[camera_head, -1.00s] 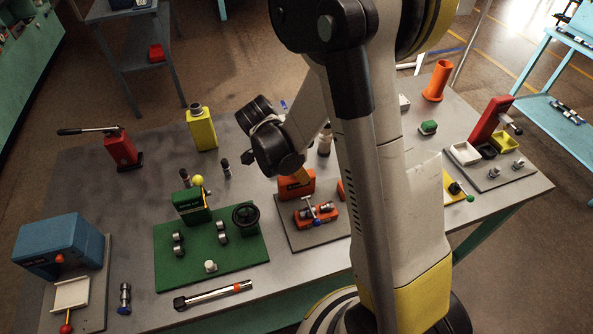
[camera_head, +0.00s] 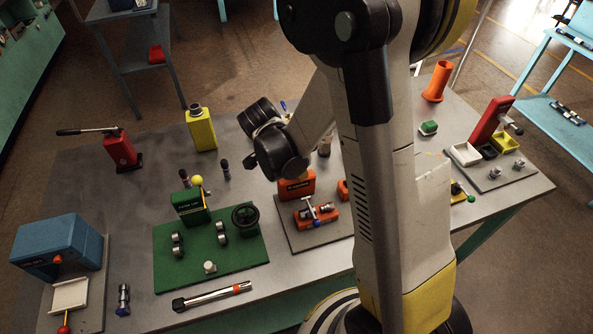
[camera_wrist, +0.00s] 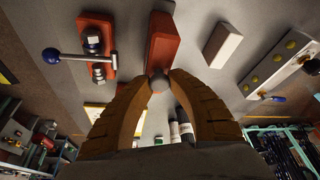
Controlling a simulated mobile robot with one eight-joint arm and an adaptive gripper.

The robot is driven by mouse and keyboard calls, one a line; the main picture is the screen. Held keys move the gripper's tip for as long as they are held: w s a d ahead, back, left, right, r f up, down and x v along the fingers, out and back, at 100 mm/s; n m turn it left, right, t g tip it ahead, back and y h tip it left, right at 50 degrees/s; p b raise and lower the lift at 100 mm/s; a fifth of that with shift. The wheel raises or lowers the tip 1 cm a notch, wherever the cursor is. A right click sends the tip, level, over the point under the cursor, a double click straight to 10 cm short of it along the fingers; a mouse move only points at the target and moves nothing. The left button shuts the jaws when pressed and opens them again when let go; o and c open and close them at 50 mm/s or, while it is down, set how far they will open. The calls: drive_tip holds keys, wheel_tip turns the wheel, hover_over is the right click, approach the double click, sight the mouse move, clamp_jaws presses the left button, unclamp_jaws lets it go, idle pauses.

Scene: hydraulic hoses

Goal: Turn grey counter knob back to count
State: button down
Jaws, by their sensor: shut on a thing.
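The orange counter box (camera_head: 297,185) stands on a grey plate in the middle of the table, behind a small clamp-like fixture. In the wrist view the counter box (camera_wrist: 163,42) carries a round grey knob (camera_wrist: 158,84) at its end. My gripper (camera_wrist: 160,83) has its two yellow fingers closed around this knob from both sides. In the head view my wrist hangs just behind the box, and the knob and fingertips are hidden there. The knob's markings and turn angle cannot be read.
The orange fixture with a T-handle (camera_head: 317,212) stands in front of the box. The green board (camera_head: 180,260) with a handwheel lies to the left. A yellow bottle (camera_head: 201,130) and red hand pump (camera_head: 120,150) stand further back. My arm covers the table's right-centre.

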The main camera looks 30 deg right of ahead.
drive_tip(key=n+t+b, duration=0.1)
drive_tip(key=n, duration=0.2)
drive_tip(key=n+t+y+b, duration=0.1)
drive_tip(key=n, duration=0.2)
drive_tip(key=shift+s+f, duration=0.1)
drive_tip(key=n+y, duration=0.1)
drive_tip(key=n, duration=0.1)
drive_tip(key=n+t+y+b, duration=0.1)
drive_tip(key=n, duration=0.2)
drive_tip(key=shift+n, duration=0.3)
drive_tip(key=n+y, duration=0.1)
drive_tip(key=n, duration=0.1)
drive_tip(key=n+y+b, duration=0.1)
drive_tip(key=n, duration=0.2)
drive_tip(key=shift+t, duration=0.3)
drive_tip(key=n+y, duration=0.1)
drive_tip(key=n, duration=0.2)
drive_tip(key=n+y+b, duration=0.1)
drive_tip(key=n, duration=0.1)
drive_tip(key=shift+n+g, duration=0.4)
drive_tip(key=c, duration=1.2)
unclamp_jaws()
drive_tip(key=shift+r, duration=0.2)
